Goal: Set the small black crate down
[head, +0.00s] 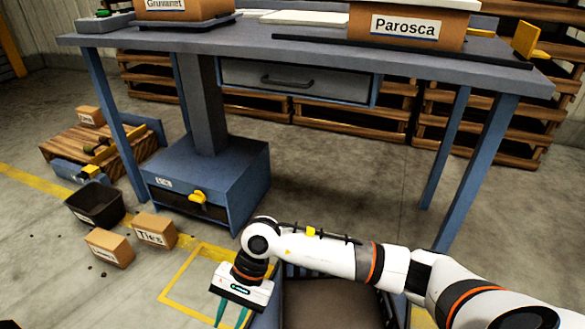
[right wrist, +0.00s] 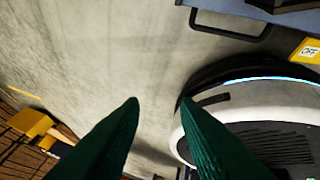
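A small black crate (head: 94,207) stands on the concrete floor at the left in the head view, open side up. No gripper touches it. My right gripper (head: 231,315) reaches in from the right and points down near the bottom edge, well to the right of the crate. Its green fingers are apart with nothing visible between them. The gap between the fingertips (right wrist: 160,102) also shows in the right wrist view, over bare floor. The crate is not seen in the right wrist view. My left gripper is not in view.
Two cardboard boxes, one marked Ties (head: 153,231), stand beside the crate. A yellow floor outline (head: 176,279) lies left of my right gripper. A blue workbench (head: 300,50) bears labelled boxes. A wooden pallet (head: 75,150) lies behind the crate. The floor under the bench is mostly clear.

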